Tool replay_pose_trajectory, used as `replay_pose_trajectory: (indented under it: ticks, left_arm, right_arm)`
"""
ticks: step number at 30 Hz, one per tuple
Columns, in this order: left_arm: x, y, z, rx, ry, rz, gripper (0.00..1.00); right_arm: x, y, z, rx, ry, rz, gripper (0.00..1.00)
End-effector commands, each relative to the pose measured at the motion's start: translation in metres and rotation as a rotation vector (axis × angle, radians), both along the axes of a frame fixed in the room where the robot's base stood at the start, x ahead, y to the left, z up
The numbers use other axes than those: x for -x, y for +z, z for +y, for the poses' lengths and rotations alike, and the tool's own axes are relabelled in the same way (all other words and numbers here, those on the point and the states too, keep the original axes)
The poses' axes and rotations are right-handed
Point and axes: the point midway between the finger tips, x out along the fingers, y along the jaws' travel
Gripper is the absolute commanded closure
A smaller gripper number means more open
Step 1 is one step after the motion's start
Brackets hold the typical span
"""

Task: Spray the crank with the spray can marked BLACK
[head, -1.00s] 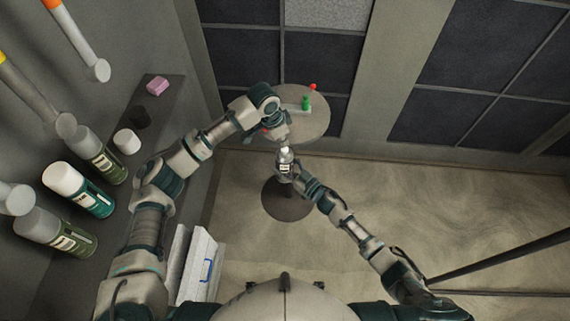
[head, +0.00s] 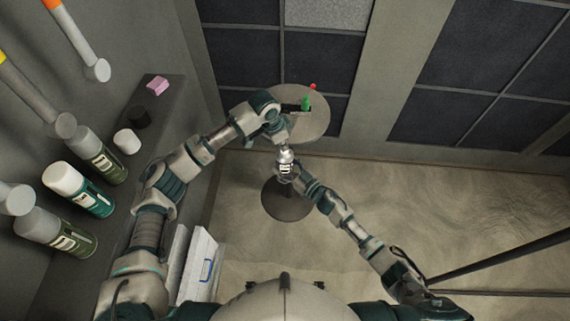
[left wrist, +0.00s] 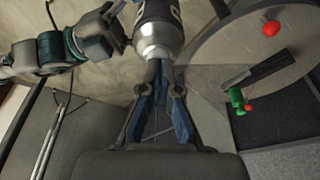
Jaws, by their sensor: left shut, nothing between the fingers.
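The spray can (head: 286,163), silver with a dark label I cannot read, is held upright over the round stand by my right gripper (head: 296,178). It also shows in the left wrist view (left wrist: 157,32), where its silver top faces my left gripper (left wrist: 160,78). My left gripper (head: 284,144) is shut and empty, its fingertips at the top of the can; whether they press it I cannot tell. The crank (head: 295,107) lies on the round table, its bar black, with a green handle and red parts. It shows at the right of the left wrist view (left wrist: 254,75).
The round table top (head: 318,125) stands near the dark panelled wall. On the left shelf are green-labelled cans (head: 78,190), white and black caps and a pink block (head: 158,86). A white case (head: 202,262) with a blue handle stands below. The floor on the right is mostly clear.

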Motion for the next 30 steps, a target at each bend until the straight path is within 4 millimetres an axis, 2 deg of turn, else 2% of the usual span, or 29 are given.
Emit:
replay_pose_trajectory:
  ticks: [16, 30]
  left_arm:
    - [0.0, -0.002, 0.001, -0.004, 0.0, 0.004, 1.0]
    - [0.0, 0.044, 0.0, -0.001, 0.0, 0.002, 1.0]
  right_arm:
    - [-0.001, 0.006, 0.002, -0.008, 0.004, -0.009, 0.75]
    - [-0.001, 0.004, 0.001, -0.004, 0.002, -0.006, 0.75]
